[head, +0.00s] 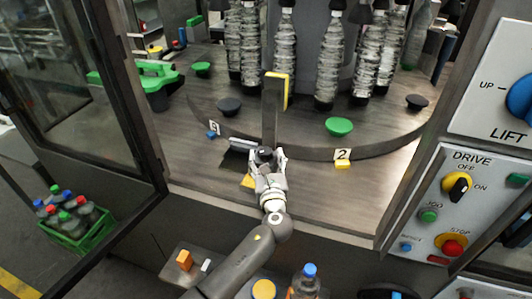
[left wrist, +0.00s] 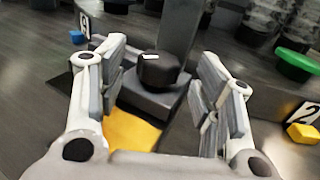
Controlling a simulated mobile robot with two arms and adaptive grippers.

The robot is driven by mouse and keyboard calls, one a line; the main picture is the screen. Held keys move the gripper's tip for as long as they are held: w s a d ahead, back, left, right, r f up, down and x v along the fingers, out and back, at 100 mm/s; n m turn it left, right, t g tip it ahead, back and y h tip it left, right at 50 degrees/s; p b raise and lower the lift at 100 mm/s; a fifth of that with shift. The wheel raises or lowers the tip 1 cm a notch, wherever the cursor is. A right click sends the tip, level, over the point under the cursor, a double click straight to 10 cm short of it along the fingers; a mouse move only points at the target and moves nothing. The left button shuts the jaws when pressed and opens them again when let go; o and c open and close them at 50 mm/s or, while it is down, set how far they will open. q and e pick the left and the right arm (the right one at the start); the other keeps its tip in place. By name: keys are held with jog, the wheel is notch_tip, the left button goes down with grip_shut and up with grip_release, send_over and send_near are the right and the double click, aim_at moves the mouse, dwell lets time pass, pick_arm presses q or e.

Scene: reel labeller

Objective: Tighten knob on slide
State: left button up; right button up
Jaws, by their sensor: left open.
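The black knob (left wrist: 160,69) has a small white mark on top and sits on a grey slide block (left wrist: 147,98) at the foot of an upright post (left wrist: 181,28). In the head view the knob (head: 264,151) is small and partly hidden by my gripper. The post (head: 270,112) carries a yellow-edged plate at its top. My left gripper (left wrist: 163,78) is open, with one finger on each side of the knob. Gaps show between the pads and the knob in the left wrist view. My right gripper is not in view.
A curved dark table (head: 300,147) with green and black discs and hanging bottles lies behind. A yellow block (left wrist: 302,133) stands by the "2" label at right. The control panel (head: 452,205) is at the right, an open glass door (head: 75,90) at left.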

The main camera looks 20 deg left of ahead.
pick_arm(q)
jog(key=shift+x, duration=0.75)
jog(key=shift+w+r, duration=0.1)
jog(key=shift+w, duration=0.05)
jog(key=shift+w+a, duration=0.1)
jog(key=shift+w, duration=0.05)
jog(key=shift+c, duration=0.3)
jog(key=c, duration=0.9)
jog(key=shift+c, duration=0.3)
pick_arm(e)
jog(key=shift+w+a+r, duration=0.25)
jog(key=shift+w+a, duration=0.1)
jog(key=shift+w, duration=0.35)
